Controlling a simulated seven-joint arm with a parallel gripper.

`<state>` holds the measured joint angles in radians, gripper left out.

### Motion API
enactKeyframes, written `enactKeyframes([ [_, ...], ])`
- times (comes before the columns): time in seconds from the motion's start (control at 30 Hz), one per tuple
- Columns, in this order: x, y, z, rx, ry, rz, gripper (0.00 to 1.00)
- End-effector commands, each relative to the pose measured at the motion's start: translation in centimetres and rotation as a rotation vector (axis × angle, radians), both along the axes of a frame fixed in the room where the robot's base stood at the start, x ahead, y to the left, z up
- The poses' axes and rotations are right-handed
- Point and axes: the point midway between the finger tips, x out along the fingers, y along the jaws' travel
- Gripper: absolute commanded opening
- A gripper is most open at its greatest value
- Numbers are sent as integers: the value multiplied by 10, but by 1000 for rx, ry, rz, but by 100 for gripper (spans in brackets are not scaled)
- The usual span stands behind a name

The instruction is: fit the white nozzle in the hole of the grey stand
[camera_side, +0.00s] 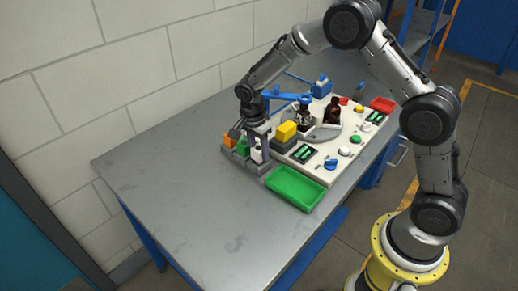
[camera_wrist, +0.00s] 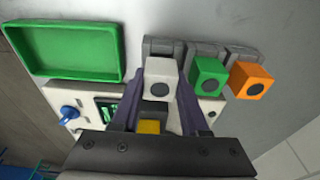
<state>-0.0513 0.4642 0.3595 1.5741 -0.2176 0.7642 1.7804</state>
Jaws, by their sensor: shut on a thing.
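My gripper (camera_side: 258,148) points down at the grey stand (camera_side: 262,169) at the left end of the white board. In the wrist view my gripper (camera_wrist: 160,88) has its two fingers on either side of the white nozzle (camera_wrist: 160,72), shut on it. The white nozzle (camera_side: 257,156) also shows small and partly covered in the side view. It is over the stand's end nearest the green tray, in line with the green block (camera_wrist: 208,70) and the orange block (camera_wrist: 251,78). The hole under the nozzle is hidden, so I cannot tell whether it is seated.
An empty green tray (camera_side: 296,189) lies close beside the stand. A yellow block (camera_side: 287,131) on a dark base stands just behind my gripper. Beyond are a blue lever (camera_side: 286,97) and dark bottles (camera_side: 333,110). The grey table (camera_side: 200,190) is clear at the front left.

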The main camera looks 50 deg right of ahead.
Motion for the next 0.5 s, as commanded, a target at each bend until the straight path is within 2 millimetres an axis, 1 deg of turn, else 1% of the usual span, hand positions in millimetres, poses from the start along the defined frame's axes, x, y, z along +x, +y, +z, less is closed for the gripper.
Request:
enactKeyframes([
  [0.5,0,0,-10,0,0,0,0],
])
